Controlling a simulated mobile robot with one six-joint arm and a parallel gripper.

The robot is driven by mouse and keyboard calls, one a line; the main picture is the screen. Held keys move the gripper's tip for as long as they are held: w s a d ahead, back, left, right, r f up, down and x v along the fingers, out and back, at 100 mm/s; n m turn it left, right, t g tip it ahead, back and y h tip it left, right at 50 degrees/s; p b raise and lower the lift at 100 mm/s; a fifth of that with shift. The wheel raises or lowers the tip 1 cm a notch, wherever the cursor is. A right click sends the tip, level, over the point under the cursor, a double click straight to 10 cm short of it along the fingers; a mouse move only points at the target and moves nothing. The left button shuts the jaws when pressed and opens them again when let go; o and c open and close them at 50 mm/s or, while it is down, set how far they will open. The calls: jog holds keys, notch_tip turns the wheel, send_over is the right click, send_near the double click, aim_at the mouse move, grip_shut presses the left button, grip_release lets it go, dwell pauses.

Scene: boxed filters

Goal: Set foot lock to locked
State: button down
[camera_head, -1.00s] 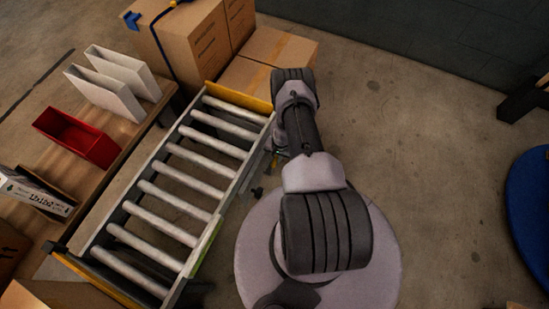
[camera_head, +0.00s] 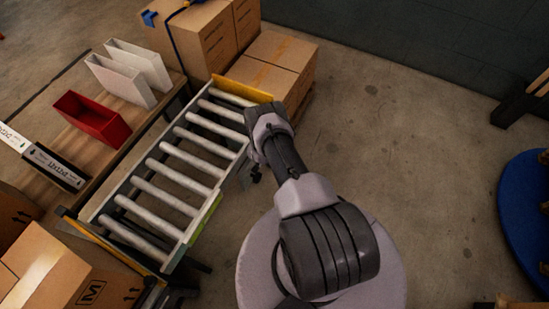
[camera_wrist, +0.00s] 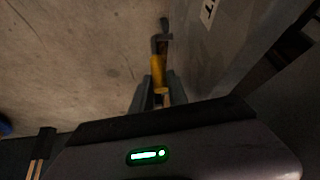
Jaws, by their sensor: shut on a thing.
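In the wrist view the yellow foot lock lever (camera_wrist: 157,70) with a dark end sticks out between my fingers, beside a grey panel. My gripper (camera_wrist: 155,92) is shut on the lever's near part; the fingers hide some of it. A pale label (camera_wrist: 208,12) with a dark letter is on the panel; most of its text is cut off. In the head view the roller conveyor (camera_head: 160,187) stands left of my arm. My gripper and the lever are hidden there behind my arm, so I cannot read the lock's setting.
A wooden table (camera_head: 72,133) with a red bin (camera_head: 92,118) and white holders (camera_head: 135,62) stands left of the conveyor. Cardboard boxes (camera_head: 275,62) stand behind it, and more (camera_head: 45,265) at the front left. The floor (camera_head: 400,130) to the right is mostly clear.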

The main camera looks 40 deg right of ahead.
jog(key=shift+s+a+h+p, duration=0.1)
jog(key=shift+a+h+p, duration=0.15)
jog(key=shift+h+p, duration=0.15)
jog(key=c, duration=1.6)
grip_release()
jog(key=shift+o, duration=0.2)
jog(key=shift+r, duration=0.1)
jog(key=p+v, duration=0.9)
jog(key=v, duration=0.8)
jog(key=shift+s, duration=0.3)
